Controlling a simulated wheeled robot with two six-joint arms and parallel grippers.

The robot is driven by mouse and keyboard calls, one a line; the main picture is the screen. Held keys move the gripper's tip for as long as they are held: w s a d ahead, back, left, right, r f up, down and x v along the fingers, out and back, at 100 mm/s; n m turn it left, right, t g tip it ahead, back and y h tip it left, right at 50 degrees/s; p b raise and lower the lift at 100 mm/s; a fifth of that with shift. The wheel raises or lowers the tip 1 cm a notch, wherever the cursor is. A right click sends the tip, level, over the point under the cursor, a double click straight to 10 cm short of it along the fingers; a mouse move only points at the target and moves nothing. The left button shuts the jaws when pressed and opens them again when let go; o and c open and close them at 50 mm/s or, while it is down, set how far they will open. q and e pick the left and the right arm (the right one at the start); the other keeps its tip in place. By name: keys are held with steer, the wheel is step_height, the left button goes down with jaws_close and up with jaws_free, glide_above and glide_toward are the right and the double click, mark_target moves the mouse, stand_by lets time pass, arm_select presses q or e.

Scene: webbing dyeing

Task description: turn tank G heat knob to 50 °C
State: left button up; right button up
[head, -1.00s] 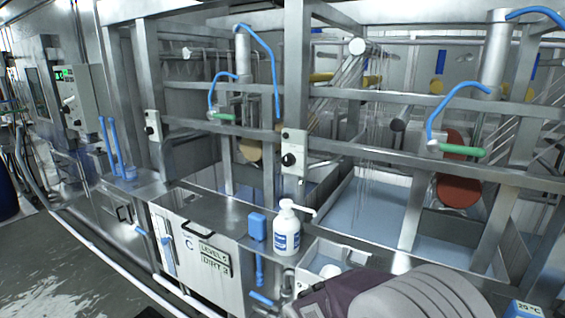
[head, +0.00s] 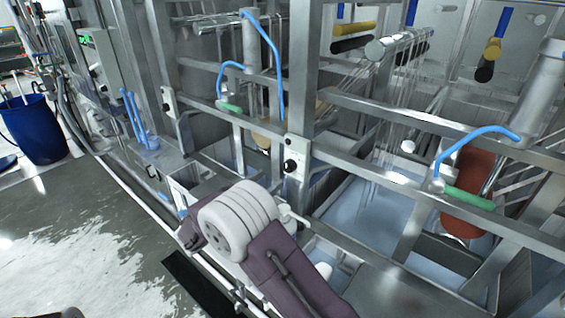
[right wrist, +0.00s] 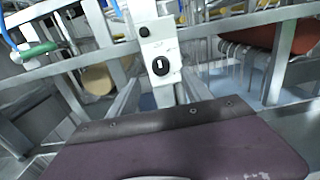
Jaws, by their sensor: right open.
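A black knob with a pale mark sits on a white plate on the frame post (head: 290,165). In the right wrist view the knob (right wrist: 160,65) is straight ahead, above my gripper, with clear space between. A second similar knob (head: 166,107) sits on a post further left. No letter or temperature scale is readable at either, so I cannot tell which is tank G's. My right gripper (right wrist: 185,135) shows as a purple body with a dark front edge, open and touching nothing I can see. In the head view my arm hides its fingertips.
Metal rails and posts (head: 400,180) cross in front of the tanks. Blue hoses with green handles (head: 468,196) hang on both sides. A white pump spout (head: 290,215) shows behind my right arm. A blue barrel (head: 33,130) stands far left; the floor before the tanks is open.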

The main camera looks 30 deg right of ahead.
mark_target(287, 168)
steer(key=p+x, duration=0.2)
steer(key=x, duration=0.6)
steer(key=shift+s+p, duration=0.1)
steer(key=shift+p, duration=0.3)
steer(key=shift+d, duration=0.2)
steer(key=shift+f, duration=0.1)
steer(key=shift+d, duration=0.1)
steer(key=shift+c, duration=1.3)
steer(key=c, duration=1)
jaws_close()
